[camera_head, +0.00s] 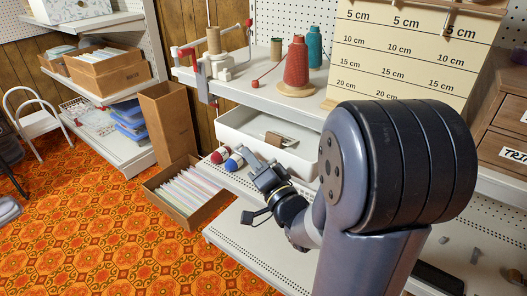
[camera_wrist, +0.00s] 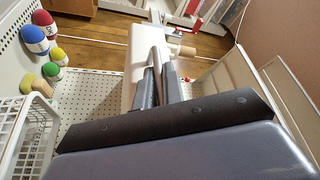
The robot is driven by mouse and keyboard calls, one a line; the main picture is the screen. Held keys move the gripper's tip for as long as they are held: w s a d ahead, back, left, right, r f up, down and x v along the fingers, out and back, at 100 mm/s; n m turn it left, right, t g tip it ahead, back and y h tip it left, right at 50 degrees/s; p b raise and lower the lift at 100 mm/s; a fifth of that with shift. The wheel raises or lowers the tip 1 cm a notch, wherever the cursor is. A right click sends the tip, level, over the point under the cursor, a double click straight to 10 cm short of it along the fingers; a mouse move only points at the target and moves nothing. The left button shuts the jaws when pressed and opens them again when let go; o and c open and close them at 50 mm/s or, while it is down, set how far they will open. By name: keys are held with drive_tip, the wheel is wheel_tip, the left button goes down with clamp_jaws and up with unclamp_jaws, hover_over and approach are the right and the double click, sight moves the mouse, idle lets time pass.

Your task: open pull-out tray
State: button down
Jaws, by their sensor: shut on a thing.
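The pull-out tray (camera_head: 240,139) is a white, open-topped tray under the shelf that holds the thread cones. Part of its inside shows, with a small brown-and-white item (camera_head: 280,140) in it. My gripper (camera_head: 249,160) is at the tray's front, low and near its middle. In the wrist view my gripper's two fingers (camera_wrist: 158,68) are close together on a white part of the tray (camera_wrist: 140,50).
A box of folders (camera_head: 188,193) stands on the floor. The orange patterned floor (camera_head: 90,235) is open in front.

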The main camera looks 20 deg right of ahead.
drive_tip(key=shift+s+a, duration=0.5)
drive_tip(key=shift+a, duration=0.2)
drive_tip(key=c, duration=1.8)
unclamp_jaws()
